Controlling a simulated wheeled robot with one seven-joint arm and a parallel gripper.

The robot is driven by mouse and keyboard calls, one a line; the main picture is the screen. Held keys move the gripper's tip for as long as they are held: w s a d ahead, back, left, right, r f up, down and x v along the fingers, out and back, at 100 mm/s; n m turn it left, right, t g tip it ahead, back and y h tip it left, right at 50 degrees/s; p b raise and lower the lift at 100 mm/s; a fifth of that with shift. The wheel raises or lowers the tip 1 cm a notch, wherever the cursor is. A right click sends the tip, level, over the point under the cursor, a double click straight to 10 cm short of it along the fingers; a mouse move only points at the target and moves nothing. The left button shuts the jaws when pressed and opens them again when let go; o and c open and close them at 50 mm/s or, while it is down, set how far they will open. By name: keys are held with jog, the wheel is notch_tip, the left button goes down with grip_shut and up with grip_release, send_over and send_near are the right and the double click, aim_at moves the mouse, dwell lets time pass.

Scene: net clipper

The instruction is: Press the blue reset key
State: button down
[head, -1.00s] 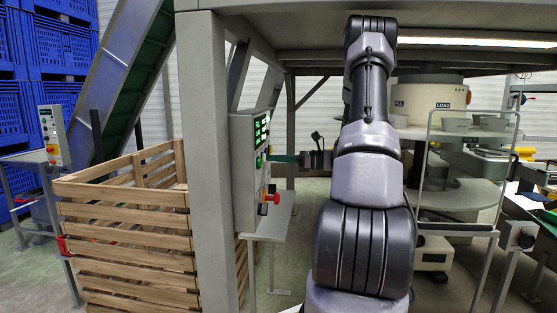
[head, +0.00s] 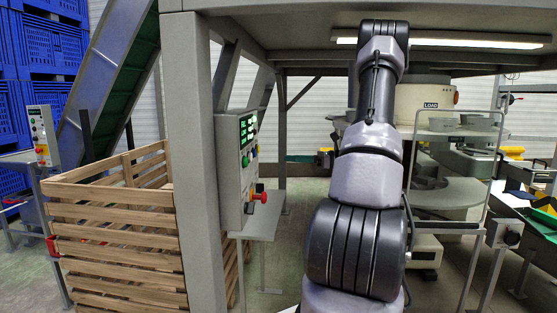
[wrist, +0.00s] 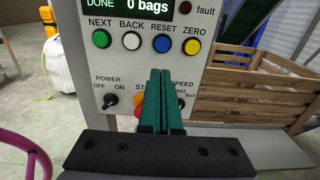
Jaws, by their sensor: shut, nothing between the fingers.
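The blue reset key (wrist: 162,44) is a round button under its RESET label on the grey control panel (wrist: 213,57), in a row with other keys. My gripper (wrist: 159,72) shows as two green fingers, shut together and empty. In the wrist view the fingertips appear just below the blue key; a gap to the panel seems to remain, though its depth is hard to judge. The fingers cover part of the panel's lower labels and an orange-red knob. In the head view the panel (head: 229,180) is on the frame post; my gripper is hidden behind my arm.
Green NEXT (wrist: 102,38), white BACK (wrist: 132,41) and yellow ZERO (wrist: 192,47) keys flank the blue one. The display (wrist: 145,6) reads "DONE" and "0 bags". A slatted wooden crate (head: 110,225) stands left of the post (head: 195,150). A red knob (head: 260,197) sticks out from the panel.

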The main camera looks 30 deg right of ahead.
jog(key=shift+v, duration=1.65)
jog(key=shift+s, duration=0.1)
